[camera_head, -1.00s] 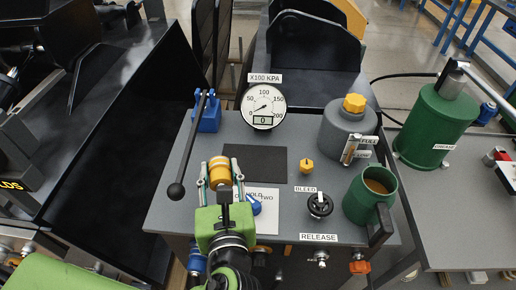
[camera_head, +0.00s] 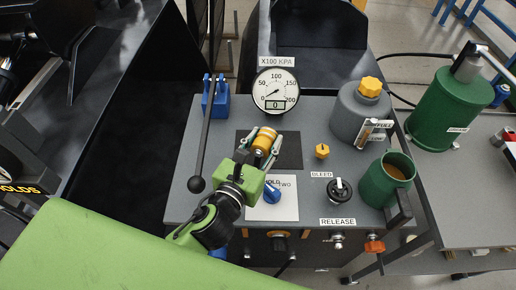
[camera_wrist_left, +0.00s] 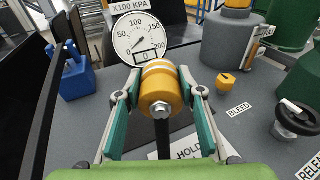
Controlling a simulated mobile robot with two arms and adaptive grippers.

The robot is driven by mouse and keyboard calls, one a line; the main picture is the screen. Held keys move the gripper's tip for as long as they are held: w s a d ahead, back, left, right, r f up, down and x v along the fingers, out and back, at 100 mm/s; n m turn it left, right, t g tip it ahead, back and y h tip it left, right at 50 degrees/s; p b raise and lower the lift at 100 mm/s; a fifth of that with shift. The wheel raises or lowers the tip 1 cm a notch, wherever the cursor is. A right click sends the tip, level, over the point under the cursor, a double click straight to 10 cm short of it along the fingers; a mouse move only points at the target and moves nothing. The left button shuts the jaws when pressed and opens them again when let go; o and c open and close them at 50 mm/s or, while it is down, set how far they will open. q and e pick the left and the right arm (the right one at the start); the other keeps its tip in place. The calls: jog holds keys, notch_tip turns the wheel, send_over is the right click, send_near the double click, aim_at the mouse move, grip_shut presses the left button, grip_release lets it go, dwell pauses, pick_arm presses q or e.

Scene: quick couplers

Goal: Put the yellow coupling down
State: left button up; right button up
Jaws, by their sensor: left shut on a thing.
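The yellow coupling (camera_head: 264,140) is a short yellow cylinder with a pale band and a metal stem. My left gripper (camera_head: 264,152), green with teal fingers, is shut on it over the dark mat (camera_head: 289,150) on the grey bench top. In the left wrist view the coupling (camera_wrist_left: 160,88) sits between the two fingertips, stem end facing the camera. I cannot tell whether it touches the mat. My right gripper is not in view.
The pressure gauge (camera_head: 275,91) stands just behind the mat. A black-knobbed lever (camera_head: 203,140) rises at the left. A yellow knob (camera_head: 322,151), a black dial (camera_head: 339,191), a green mug (camera_head: 386,180) and a grey canister (camera_head: 360,110) stand to the right. A white card (camera_head: 284,208) lies in front.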

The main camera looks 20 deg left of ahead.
aim_at(260, 143)
pick_arm(q)
jog(key=f, duration=0.1)
jog(key=w+a+f, duration=0.1)
jog(key=f, duration=0.1)
jog(key=shift+w+a, duration=0.25)
jog(key=shift+w+a+f+b, duration=0.3)
jog(key=shift+w+f, duration=0.05)
jog(key=shift+f, duration=0.15)
jog(key=f, duration=0.2)
jog(key=f+b, duration=0.1)
jog(key=shift+w+a+f, duration=0.2)
jog(key=shift+a+f, duration=0.05)
jog(key=shift+f, duration=0.3)
jog(key=o, duration=1.2)
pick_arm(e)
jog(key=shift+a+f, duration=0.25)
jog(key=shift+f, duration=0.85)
